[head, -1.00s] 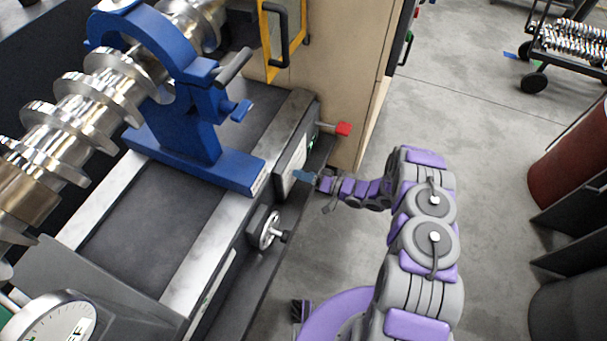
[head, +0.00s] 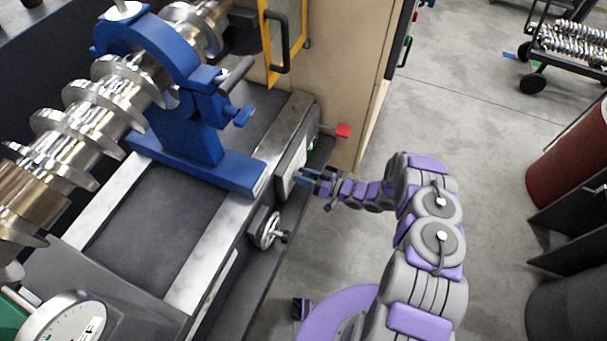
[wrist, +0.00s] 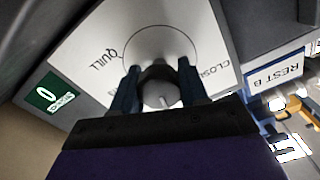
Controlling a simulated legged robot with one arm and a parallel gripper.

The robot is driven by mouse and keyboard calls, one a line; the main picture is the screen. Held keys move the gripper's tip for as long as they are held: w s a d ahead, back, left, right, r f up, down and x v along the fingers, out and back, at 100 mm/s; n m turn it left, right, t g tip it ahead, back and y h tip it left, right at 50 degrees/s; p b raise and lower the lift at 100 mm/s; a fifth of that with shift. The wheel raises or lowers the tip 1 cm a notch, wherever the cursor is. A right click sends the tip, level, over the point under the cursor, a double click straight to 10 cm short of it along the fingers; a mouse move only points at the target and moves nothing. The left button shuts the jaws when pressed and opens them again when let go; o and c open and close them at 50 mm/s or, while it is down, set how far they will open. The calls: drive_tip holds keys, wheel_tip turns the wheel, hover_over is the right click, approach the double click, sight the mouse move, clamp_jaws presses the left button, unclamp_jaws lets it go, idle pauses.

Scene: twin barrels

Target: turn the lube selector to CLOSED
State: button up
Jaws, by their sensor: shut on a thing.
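The lube selector is a round dark knob with a pale face (wrist: 158,92) on a white dial plate (wrist: 95,48). My gripper (wrist: 157,88) is shut on the knob, one blue finger on each side. In the head view my gripper (head: 304,178) is at the machine's side panel; the knob is hidden there.

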drive_tip(key=n+p, duration=0.1)
drive_tip(key=n, duration=0.4)
drive_tip(key=shift+f+n, duration=0.1)
drive_tip(key=shift+n, duration=0.2)
drive_tip(key=n+p, duration=0.1)
drive_tip(key=n, duration=0.4)
drive_tip(key=shift+n+p, duration=0.3)
drive_tip(key=o, duration=1.1)
drive_tip(key=shift+c, duration=0.2)
drive_tip(key=p+v, duration=0.2)
drive_tip(key=v, duration=1.5)
drive_tip(key=shift+d, duration=0.3)
